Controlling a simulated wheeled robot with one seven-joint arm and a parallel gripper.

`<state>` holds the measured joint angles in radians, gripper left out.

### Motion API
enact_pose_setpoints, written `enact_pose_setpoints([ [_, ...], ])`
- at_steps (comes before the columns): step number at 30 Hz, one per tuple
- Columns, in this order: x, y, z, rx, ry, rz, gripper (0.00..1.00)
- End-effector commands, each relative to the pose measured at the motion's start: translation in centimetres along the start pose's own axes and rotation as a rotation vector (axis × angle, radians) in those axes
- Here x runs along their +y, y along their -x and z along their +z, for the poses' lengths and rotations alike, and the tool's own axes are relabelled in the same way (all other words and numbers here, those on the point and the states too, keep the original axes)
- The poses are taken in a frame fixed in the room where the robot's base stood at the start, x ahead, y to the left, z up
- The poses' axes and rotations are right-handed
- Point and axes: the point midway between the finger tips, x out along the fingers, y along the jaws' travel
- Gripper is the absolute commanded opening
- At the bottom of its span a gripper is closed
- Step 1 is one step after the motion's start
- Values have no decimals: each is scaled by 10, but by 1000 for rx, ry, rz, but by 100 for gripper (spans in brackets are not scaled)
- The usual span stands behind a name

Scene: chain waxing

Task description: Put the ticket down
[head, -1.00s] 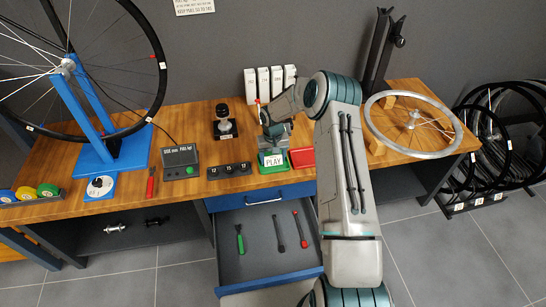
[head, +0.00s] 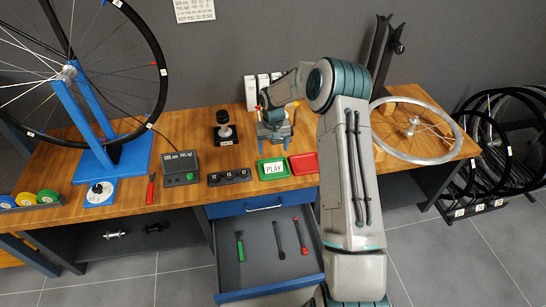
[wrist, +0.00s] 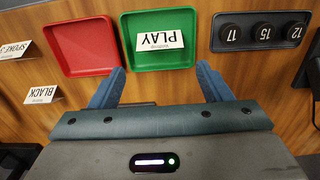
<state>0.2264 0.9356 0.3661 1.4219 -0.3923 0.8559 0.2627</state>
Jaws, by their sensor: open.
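The white ticket marked PLAY (head: 273,168) lies in the green tray (head: 287,174) on the workbench. In the wrist view the ticket (wrist: 163,39) rests inside the green tray (wrist: 133,62), upside down to that camera. My gripper (head: 274,136) is behind the tray, toward the wall, apart from the ticket. In the wrist view my gripper (wrist: 160,80) shows its two blue fingers spread wide, with nothing between them.
A red tray (head: 304,164) stands right of the green one. A dark block with numbered knobs (head: 229,176) is to the left. White cards marked SPOKE (wrist: 14,52) and BLACK (wrist: 42,94) stand nearby. The drawer below (head: 262,250) is open and holds several tools.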

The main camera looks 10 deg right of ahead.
Motion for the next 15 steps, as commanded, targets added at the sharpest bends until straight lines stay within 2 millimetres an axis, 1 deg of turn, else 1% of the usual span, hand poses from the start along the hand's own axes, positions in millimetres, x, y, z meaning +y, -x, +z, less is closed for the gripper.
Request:
enact_pose_setpoints([
  [1,0,9,0,2,0,1,72],
  [3,0,18,0,2,0,1,72],
  [8,0,31,1,1,2,2,72],
  [10,-1,41,5,4,8,8,72],
  [11,-2,47,8,7,12,12,72],
  [14,-4,74,22,16,27,30,72],
  [15,-4,88,31,21,34,40,72],
])
